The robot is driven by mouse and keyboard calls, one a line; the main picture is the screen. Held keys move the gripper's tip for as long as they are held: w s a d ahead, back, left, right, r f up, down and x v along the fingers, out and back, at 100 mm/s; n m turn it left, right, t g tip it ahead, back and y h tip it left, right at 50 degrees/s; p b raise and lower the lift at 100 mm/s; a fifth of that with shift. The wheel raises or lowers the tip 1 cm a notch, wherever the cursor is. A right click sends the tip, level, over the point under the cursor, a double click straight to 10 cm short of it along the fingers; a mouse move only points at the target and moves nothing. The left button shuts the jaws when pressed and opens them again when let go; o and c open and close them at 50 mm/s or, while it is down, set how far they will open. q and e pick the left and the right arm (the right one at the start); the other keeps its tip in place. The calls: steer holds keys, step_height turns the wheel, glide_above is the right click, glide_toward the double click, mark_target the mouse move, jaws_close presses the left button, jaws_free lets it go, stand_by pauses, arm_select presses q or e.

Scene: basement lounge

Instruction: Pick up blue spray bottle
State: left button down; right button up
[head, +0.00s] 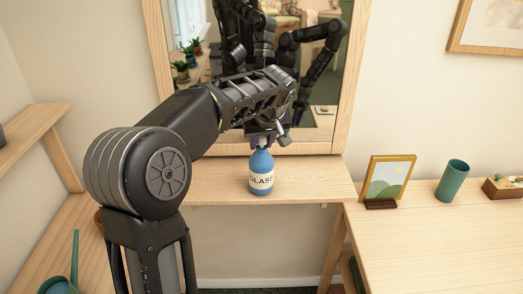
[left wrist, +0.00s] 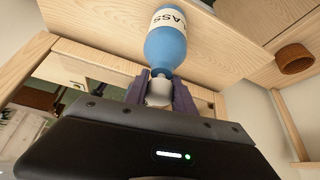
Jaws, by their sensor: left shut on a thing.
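The blue spray bottle (head: 261,173) has a white label reading "GLASS". It stands upright on the wooden shelf in front of the mirror in the head view. My left gripper (head: 262,140) comes down from above and is shut on the top of the bottle. In the left wrist view the bottle (left wrist: 166,45) shows beyond the fingers, and the gripper's two fingers (left wrist: 159,90) close on its white spray head from both sides. The bottle's base appears at or very near the shelf surface. My right gripper cannot be made out directly.
A wood-framed mirror (head: 340,75) stands behind the wooden shelf (head: 215,180) and reflects my arms. To the right, a picture frame (head: 389,180), a teal cup (head: 452,180) and a wooden box (head: 503,188) stand on a table. A teal watering can (head: 62,283) is at the lower left.

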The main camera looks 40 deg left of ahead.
arm_select(q)
step_height(320, 180, up, 9)
steer(key=shift+r, duration=0.1)
steer(key=shift+a, duration=0.15)
stand_by(0.7)
